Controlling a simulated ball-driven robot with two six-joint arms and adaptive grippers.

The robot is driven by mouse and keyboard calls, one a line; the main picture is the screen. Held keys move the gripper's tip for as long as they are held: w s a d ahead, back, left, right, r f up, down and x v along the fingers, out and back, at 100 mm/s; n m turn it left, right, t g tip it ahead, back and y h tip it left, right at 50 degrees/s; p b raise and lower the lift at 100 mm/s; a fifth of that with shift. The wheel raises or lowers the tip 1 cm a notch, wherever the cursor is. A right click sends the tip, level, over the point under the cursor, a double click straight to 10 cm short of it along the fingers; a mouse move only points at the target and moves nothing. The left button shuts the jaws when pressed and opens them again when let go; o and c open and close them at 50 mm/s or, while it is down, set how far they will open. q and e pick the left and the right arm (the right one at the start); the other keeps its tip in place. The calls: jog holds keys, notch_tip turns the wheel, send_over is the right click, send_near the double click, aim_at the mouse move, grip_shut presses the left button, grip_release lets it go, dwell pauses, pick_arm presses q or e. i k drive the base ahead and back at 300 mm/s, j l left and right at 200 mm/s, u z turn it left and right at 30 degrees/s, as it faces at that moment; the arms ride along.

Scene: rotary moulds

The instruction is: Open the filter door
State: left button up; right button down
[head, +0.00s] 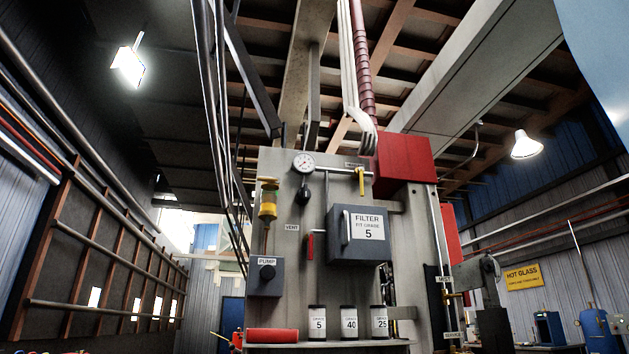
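The filter door (358,238) is a dark grey box front in the middle of a tall grey panel. It carries a white label reading "FILTER FIT GRADE 5". A pale vertical handle (346,228) sits near its left edge. The door looks shut, flush with its housing. Neither of my grippers shows in the head view.
On the panel are a gauge (303,162), a yellow cylinder (268,203), a pump box (265,277), a red vent lever (310,246) and a yellow lever (361,181). A shelf (330,344) below holds canisters marked 5 (317,322), 40 (349,322) and 25 (380,321), and a red cylinder (272,336).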

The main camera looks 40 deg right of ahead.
aim_at(362, 232)
jog(key=z, duration=1.6)
